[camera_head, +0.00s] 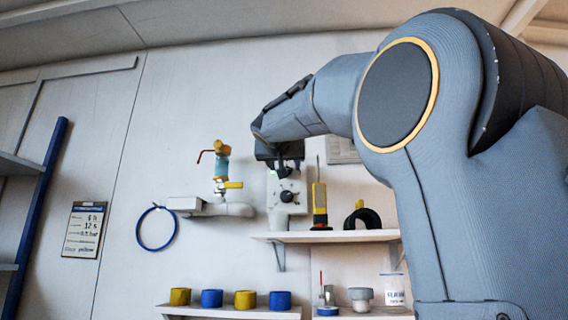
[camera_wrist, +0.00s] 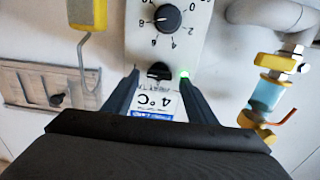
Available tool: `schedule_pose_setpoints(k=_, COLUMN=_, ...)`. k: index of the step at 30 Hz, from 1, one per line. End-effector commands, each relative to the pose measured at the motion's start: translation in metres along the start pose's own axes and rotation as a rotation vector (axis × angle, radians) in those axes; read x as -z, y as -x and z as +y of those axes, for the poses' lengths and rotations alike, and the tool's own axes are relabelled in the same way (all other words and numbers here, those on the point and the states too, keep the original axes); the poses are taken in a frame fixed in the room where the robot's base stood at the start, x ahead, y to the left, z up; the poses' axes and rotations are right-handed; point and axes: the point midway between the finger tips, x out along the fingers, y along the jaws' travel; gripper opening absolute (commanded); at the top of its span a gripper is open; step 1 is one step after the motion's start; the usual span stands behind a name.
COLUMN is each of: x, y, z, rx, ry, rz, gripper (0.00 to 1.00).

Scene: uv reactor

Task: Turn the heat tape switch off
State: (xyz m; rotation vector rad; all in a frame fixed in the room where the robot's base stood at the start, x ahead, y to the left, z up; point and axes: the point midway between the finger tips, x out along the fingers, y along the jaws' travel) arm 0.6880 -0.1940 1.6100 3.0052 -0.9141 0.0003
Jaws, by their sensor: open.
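The heat tape control box (camera_head: 297,208) is a pale box on the wall at the left end of the upper shelf. In the wrist view the box (camera_wrist: 192,42) appears upside down, with a numbered black dial (camera_wrist: 167,17). A smaller black switch knob (camera_wrist: 159,71) sits beside a lit green lamp (camera_wrist: 184,74). A "4 °C" label (camera_wrist: 153,103) is close to it. My gripper (camera_wrist: 160,77) is open, its fingertips on either side of the switch knob; contact cannot be told. In the head view my gripper (camera_head: 281,168) is in front of the box's upper part.
A pipe (camera_head: 232,209) with a yellow-handled valve is left of the box. A yellow-and-black tool (camera_head: 319,205) and a black ring (camera_head: 362,217) are on the shelf (camera_head: 330,237) to the right. Blue and yellow cups stand below. A blue hose loop (camera_head: 141,240) hangs at left.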

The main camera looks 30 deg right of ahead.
Motion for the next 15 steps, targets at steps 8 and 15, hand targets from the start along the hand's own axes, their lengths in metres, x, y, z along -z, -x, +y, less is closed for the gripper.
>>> schedule_pose_setpoints(k=8, x=-0.0004, y=-0.0068, z=0.0016, rx=-0.002, ry=0.000, rz=0.000, gripper=0.52)
schedule_pose_setpoints(k=15, x=-0.0005, y=-0.0068, z=0.0022, rx=-0.003, ry=0.000, rz=0.000, gripper=0.26)
